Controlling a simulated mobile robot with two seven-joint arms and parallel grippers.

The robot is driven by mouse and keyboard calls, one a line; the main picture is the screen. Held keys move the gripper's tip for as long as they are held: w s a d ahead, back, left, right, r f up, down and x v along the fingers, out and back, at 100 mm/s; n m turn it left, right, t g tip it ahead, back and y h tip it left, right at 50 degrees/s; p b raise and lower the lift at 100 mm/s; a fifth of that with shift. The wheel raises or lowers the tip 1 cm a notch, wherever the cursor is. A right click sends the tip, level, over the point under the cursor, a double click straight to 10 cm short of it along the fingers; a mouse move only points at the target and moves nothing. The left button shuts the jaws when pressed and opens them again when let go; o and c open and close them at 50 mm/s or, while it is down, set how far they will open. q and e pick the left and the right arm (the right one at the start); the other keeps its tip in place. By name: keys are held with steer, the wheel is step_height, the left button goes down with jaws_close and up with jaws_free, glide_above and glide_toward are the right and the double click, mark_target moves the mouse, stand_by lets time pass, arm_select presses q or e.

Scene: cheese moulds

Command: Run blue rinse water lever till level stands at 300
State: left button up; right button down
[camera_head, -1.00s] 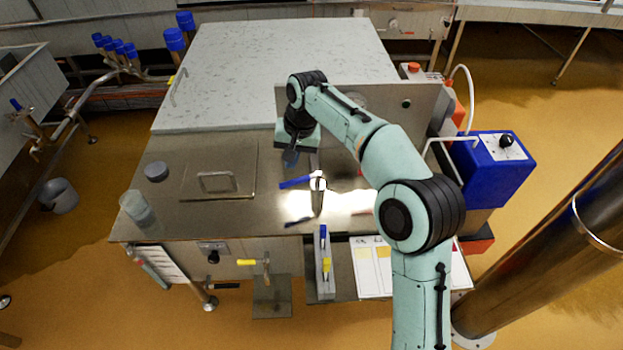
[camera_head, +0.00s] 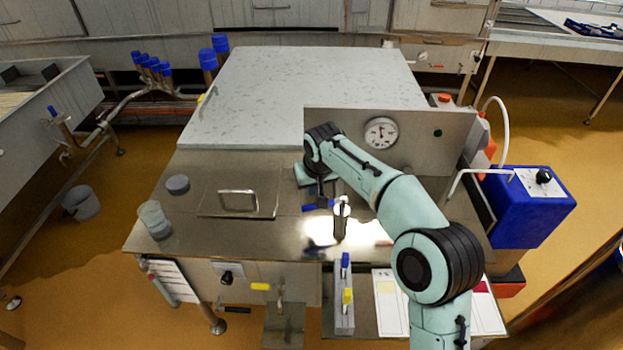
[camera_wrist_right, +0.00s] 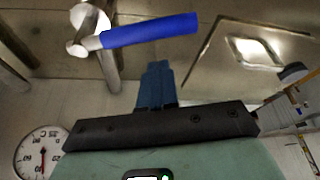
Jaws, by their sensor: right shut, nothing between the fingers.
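The lever with the blue handle (camera_head: 309,208) sits on a metal valve post (camera_head: 341,222) on the steel worktop. In the right wrist view the blue handle (camera_wrist_right: 150,30) points right from the valve body. My right gripper (camera_head: 321,192) is just behind the handle and partly overlaps it in the head view. In the right wrist view its blue fingers (camera_wrist_right: 157,82) are shut and empty, with a small gap seeming to lie between them and the handle. A graduated strip (camera_wrist_right: 302,150) shows at the right edge; no level can be read. My left gripper is out of view.
A round dial (camera_head: 380,132) marked in °C is on the upright panel. A hatch with a handle (camera_head: 238,203), a grey puck (camera_head: 178,184) and a clear beaker (camera_head: 154,220) are left of the lever. A blue box (camera_head: 530,208) stands at right. A yellow-handled valve (camera_head: 261,286) is at the front.

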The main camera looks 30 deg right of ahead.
steer(key=shift+s+a+f, duration=0.15)
steer(key=shift+s, duration=0.4)
steer(key=shift+s+a+f, duration=0.1)
steer(key=shift+s+a, duration=0.05)
steer(key=shift+s, duration=0.35)
steer(key=shift+s+a+n+y+p, duration=0.15)
steer(key=shift+s+n+y+p, duration=0.15)
steer(key=shift+s+n, duration=0.65)
steer(key=shift+s+a+n+y+p, duration=0.15)
steer(key=shift+s+n+y+p, duration=0.15)
steer(key=shift+s+n, duration=0.6)
steer(key=shift+w, duration=0.15)
